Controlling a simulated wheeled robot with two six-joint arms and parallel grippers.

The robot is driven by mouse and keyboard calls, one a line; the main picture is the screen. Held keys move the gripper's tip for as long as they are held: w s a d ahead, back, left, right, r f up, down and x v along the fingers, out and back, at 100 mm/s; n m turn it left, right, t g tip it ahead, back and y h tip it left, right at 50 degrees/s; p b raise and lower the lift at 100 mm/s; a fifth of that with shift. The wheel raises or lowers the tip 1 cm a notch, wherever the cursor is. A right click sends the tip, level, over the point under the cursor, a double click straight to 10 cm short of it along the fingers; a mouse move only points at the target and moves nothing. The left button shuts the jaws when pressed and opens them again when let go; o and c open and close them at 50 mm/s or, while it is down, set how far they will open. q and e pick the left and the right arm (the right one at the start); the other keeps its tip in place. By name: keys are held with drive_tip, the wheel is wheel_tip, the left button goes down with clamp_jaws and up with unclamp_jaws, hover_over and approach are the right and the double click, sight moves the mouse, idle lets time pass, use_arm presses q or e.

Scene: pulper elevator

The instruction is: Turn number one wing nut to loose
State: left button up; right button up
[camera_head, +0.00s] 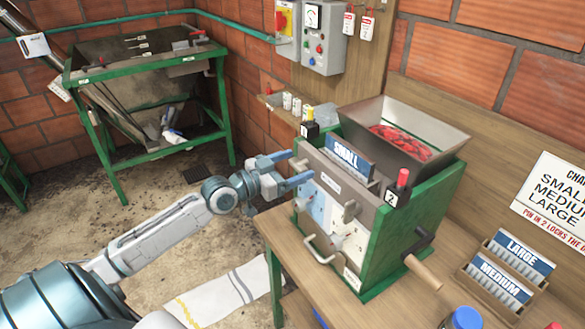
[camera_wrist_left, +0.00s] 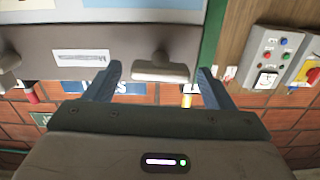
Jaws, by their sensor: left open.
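The pulper (camera_head: 375,235) is a green and grey machine on the wooden bench, with a blue SMALL plate (camera_head: 347,160) at its top. My left gripper (camera_head: 300,167) is open in front of its upper left front, near the black-and-yellow pin marked 1 (camera_head: 310,130). In the left wrist view, which is upside down, a grey wing nut (camera_wrist_left: 160,68) lies between the spread fingers (camera_wrist_left: 159,72), with no clear contact. A second grey wing nut (camera_head: 350,210) is farther right on the front, below the red-topped pin marked 2 (camera_head: 402,180). My right gripper is out of view.
A hopper (camera_head: 405,130) with red cherries tops the pulper. A crank handle (camera_head: 423,270) sticks out at right, and a pull handle (camera_head: 318,250) at the front. LARGE and MEDIUM plates (camera_head: 510,270) stand in a rack. A control box (camera_head: 323,40) hangs on the wall.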

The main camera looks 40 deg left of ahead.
use_arm(q)
drive_tip(key=c, duration=0.9)
drive_tip(key=shift+n, duration=0.3)
drive_tip(key=shift+c, duration=0.4)
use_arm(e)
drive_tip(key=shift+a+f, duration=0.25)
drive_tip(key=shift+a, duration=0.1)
use_arm(q)
drive_tip(key=o, duration=1)
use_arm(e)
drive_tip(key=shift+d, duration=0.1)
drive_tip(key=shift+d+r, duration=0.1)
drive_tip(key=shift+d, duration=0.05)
